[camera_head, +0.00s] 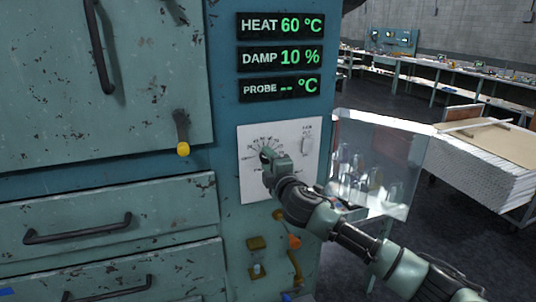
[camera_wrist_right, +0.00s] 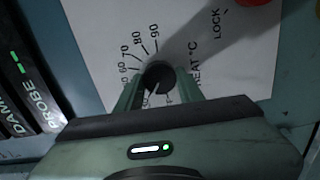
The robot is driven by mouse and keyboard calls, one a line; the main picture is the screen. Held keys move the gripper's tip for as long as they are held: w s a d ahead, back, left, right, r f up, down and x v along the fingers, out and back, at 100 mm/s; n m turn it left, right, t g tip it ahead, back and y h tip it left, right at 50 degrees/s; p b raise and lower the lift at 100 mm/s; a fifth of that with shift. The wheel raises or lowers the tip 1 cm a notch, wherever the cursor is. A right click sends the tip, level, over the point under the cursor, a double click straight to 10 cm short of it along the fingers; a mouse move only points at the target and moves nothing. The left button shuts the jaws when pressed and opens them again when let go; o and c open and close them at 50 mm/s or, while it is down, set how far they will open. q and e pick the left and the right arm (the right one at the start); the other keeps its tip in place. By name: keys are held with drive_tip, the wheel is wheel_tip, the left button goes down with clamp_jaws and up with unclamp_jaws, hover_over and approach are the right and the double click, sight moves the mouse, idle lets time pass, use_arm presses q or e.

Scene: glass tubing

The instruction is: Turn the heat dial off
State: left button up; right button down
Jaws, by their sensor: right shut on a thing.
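The heat dial (camera_wrist_right: 158,78) is a round black knob on a white scale plate (camera_head: 300,135) with printed temperature numbers. In the right wrist view its pointer is partly hidden, so I cannot tell its exact setting. My right gripper (camera_wrist_right: 158,88) has its fingers on both sides of the knob and is shut on it. In the head view my right gripper (camera_head: 268,161) covers most of the dial. The heat display (camera_head: 281,26) reads 60 °C. My left gripper is not in view.
Damp (camera_head: 280,57) and probe (camera_head: 280,87) displays sit below the heat display. A clear case with glassware (camera_head: 375,165) stands right of the cabinet. Drawers (camera_head: 110,225) with handles are on the left.

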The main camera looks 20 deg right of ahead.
drive_tip(key=shift+f+n+p, duration=0.1)
drive_tip(key=shift+n+p, duration=2.2)
drive_tip(key=shift+n, duration=1.9)
drive_tip(key=c, duration=0.9)
unclamp_jaws()
drive_tip(key=s+b, duration=0.1)
drive_tip(key=s, duration=0.6)
drive_tip(key=shift+s+d+b, duration=0.15)
drive_tip(key=shift+s+b, duration=0.2)
drive_tip(key=shift+s, duration=0.05)
